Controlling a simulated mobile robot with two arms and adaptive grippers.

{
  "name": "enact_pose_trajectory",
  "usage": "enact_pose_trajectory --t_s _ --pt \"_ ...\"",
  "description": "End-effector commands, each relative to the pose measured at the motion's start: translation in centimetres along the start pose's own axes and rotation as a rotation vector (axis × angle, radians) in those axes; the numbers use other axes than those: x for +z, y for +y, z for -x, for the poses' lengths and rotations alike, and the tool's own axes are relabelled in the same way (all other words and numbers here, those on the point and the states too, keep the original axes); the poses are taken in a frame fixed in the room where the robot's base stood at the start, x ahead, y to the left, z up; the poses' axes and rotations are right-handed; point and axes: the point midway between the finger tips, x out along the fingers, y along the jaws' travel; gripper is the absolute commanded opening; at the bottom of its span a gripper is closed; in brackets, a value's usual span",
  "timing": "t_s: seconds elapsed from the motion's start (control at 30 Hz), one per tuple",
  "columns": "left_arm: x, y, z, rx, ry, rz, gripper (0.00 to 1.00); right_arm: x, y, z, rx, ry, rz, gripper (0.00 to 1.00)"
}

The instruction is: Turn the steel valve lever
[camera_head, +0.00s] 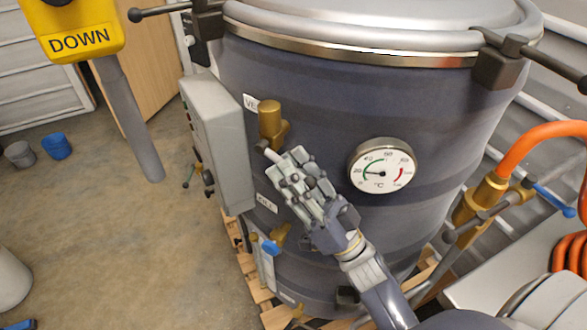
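A brass valve (271,120) sits on the dark vessel wall under a label that begins "VE". A short pale metal lever end (266,149) sticks out just below this valve. My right gripper (288,168) comes up from the lower right, and its fingers lie over or against the lever, hiding most of it. I cannot tell whether the fingers are closed around the lever or only touch it. My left gripper is not in view.
The large dark vessel (330,95) carries a temperature dial (381,166) right of my gripper. A grey control box (218,140) stands close on the left. A brass fitting (480,200) with an orange hose (545,132) is at right. Floor at left is mostly clear.

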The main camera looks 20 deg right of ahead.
Motion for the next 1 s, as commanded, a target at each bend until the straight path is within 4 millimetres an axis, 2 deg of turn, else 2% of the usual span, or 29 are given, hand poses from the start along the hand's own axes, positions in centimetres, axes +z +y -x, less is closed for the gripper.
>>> enact_pose_trajectory --t_s 0.17,0.5,0.6,0.8,1.0 --pt "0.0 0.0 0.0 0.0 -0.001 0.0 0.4 0.2 0.1 1.7 0.002 -0.006 -0.001 0.31" --pt "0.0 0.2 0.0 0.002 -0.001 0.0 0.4 0.1 0.1 8.7 0.003 -0.006 -0.001 0.31" --pt "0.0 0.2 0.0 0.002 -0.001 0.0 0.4 0.1 0.1 10.3 0.003 -0.005 0.0 0.31" --pt "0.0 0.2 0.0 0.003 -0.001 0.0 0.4 0.0 0.0 11.9 0.001 -0.001 -0.001 0.31" --pt "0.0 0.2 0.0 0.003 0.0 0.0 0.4 0.0 0.0 12.0 0.001 0.0 0.0 0.31"
